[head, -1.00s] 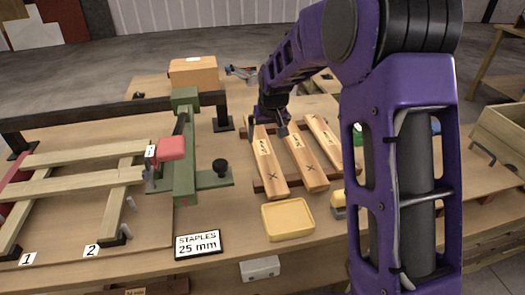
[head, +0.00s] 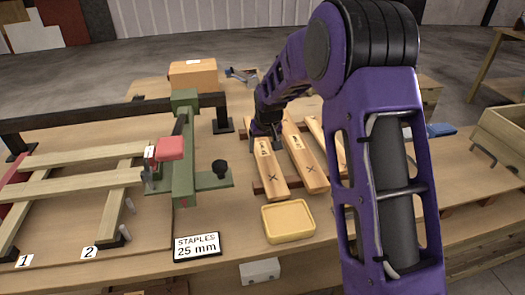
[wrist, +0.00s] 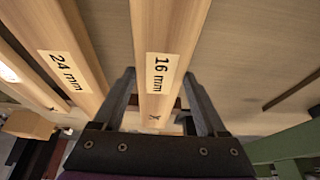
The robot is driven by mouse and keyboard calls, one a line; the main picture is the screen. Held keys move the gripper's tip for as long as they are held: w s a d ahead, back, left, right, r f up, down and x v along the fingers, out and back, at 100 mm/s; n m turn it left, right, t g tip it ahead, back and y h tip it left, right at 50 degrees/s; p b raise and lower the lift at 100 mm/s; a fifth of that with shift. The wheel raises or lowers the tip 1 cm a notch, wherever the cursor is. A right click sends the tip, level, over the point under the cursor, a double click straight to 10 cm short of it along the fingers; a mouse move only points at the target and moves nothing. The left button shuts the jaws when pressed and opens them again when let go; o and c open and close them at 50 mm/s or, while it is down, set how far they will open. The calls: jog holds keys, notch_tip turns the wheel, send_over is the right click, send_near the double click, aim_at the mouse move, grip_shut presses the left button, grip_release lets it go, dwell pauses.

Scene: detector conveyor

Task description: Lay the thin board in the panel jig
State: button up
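Three pale boards lie side by side on a dark rack in the head view. The leftmost is the board labelled 16 mm (head: 267,170), which also shows in the wrist view (wrist: 168,40). The board labelled 24 mm (wrist: 65,60) lies beside it and is the middle one (head: 305,160). My gripper (wrist: 160,88) is open, its two fingers on either side of the 16 mm board, with narrow gaps showing. In the head view my gripper (head: 264,138) is low over that board's far part. The panel jig (head: 75,185) at left holds pale slats, with marks 1 and 2.
A green frame (head: 187,150) with a red block (head: 170,148) stands between jig and boards. A yellow tray (head: 288,221) and a sign reading STAPLES 25 mm (head: 197,245) are at the front. A cardboard box (head: 193,74) stands behind. My arm hides part of the right side.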

jog(key=shift+r, duration=0.1)
jog(key=c, duration=0.8)
